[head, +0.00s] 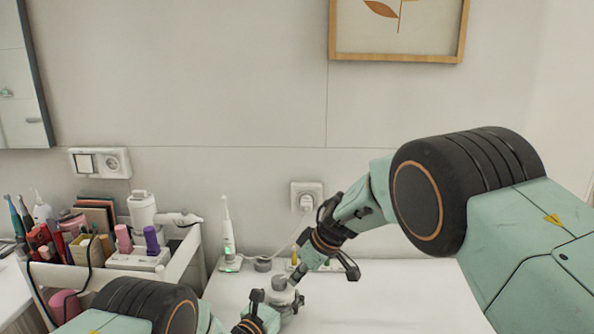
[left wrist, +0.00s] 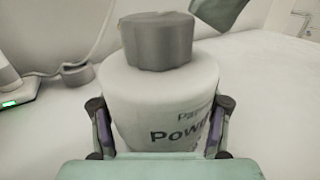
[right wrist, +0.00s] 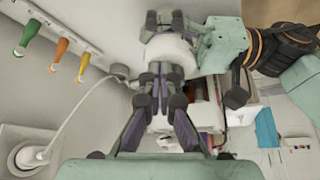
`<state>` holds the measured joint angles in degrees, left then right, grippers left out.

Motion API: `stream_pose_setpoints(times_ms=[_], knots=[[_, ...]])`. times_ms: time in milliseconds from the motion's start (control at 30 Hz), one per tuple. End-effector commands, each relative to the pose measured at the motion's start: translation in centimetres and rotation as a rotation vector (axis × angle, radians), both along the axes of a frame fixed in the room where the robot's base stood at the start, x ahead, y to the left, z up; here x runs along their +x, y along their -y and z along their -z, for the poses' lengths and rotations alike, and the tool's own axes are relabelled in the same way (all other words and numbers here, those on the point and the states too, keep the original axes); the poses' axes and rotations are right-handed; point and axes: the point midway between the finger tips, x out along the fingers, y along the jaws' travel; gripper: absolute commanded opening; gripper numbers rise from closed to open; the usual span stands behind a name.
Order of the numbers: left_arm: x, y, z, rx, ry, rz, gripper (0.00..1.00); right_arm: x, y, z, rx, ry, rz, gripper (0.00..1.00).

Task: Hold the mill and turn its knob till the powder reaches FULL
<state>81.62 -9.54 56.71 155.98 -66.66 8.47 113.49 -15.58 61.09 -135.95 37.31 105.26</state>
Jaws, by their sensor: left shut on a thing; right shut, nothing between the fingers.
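The mill (head: 285,297) stands on the white counter, a pale round body with a grey knob (left wrist: 157,42) on top. My left gripper (left wrist: 160,125) is shut around its body, one finger on each side. Part of the lettering reads "Powe"; no FULL mark or powder level can be made out. My right gripper (right wrist: 160,76) is shut and empty, its fingertips together close above the mill. It comes down from the upper right in the head view (head: 300,268). Whether it touches the knob I cannot tell. A green part of it shows at the top of the left wrist view (left wrist: 220,12).
An electric toothbrush (head: 227,230) stands on a lit charger behind and left of the mill, its cord running to a wall socket (head: 306,194). The counter to the right looks clear.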

Motion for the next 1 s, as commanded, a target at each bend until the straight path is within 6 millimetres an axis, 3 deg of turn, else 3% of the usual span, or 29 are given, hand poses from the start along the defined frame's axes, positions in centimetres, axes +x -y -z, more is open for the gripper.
stream_pose_setpoints(times_ms=[167, 600, 1000], knots=[[0.0, -0.1, 0.1, 0.000, -0.001, -0.001, 0.10, 0.0, 0.1, -0.8, -0.001, 0.000, -0.001, 0.00], [0.1, -0.2, 0.0, -0.001, -0.002, -0.005, 0.10, -0.1, 0.2, -5.2, -0.002, -0.002, 0.000, 0.00], [0.1, -0.2, 0.0, -0.001, -0.002, -0.005, 0.10, -0.2, 0.2, -5.8, -0.001, -0.006, -0.001, 0.00]])
